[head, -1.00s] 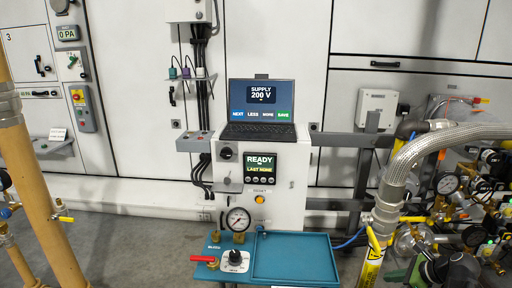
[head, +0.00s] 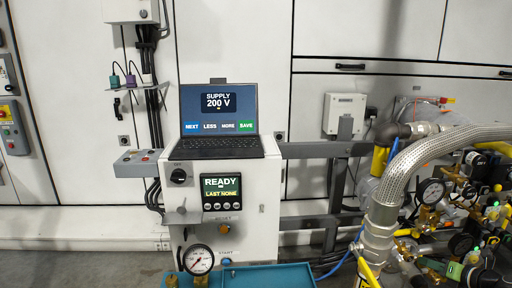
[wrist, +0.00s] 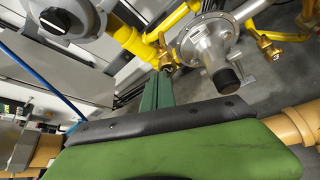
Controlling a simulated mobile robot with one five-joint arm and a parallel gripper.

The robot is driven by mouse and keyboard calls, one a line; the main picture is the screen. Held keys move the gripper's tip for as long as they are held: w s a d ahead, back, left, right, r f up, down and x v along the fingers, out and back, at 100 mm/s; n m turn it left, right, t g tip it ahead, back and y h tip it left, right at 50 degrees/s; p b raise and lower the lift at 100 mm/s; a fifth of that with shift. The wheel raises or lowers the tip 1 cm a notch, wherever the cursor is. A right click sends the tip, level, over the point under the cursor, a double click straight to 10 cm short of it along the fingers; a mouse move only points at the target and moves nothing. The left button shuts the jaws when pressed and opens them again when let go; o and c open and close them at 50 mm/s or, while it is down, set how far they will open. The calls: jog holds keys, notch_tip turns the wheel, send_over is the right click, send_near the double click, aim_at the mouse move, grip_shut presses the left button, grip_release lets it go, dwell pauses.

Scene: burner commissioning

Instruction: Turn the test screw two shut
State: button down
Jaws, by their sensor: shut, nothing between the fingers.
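I cannot pick out test screw two with certainty in either view. In the head view, a crowded pipe assembly (head: 430,215) with gauges and several small brass fittings stands at the right, behind a braided metal hose (head: 405,170). In the wrist view, a silver round housing (wrist: 205,40) with a dark cylindrical end hangs at upper middle. Brass fittings (wrist: 265,45) sit on its right, on yellow pipework. A grey housing (wrist: 70,20) with a black slotted cap is at upper left. I cannot make out my gripper's fingertips in either view.
A green block (wrist: 180,150) with a black edge fills the lower wrist view, with tan pipe (wrist: 300,120) at its right. A grey cabinet with a laptop (head: 217,120) and a READY panel (head: 221,192) stands left of the pipes. A teal bench (head: 262,276) is in front.

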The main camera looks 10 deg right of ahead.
aim_at(408, 257)
jog(key=w, duration=0.5)
jog(key=shift+d, duration=0.15)
jog(key=shift+f, duration=0.2)
jog(key=shift+d, duration=0.2)
dwell(0.4)
jog(key=shift+s+d+f+b, duration=0.1)
jog(key=shift+d+f+b, duration=0.1)
jog(key=shift+d+b, duration=0.2)
jog(key=shift+d+f+b, duration=0.35)
jog(key=shift+d+f, duration=0.05)
jog(key=shift+d, duration=0.1)
dwell(0.3)
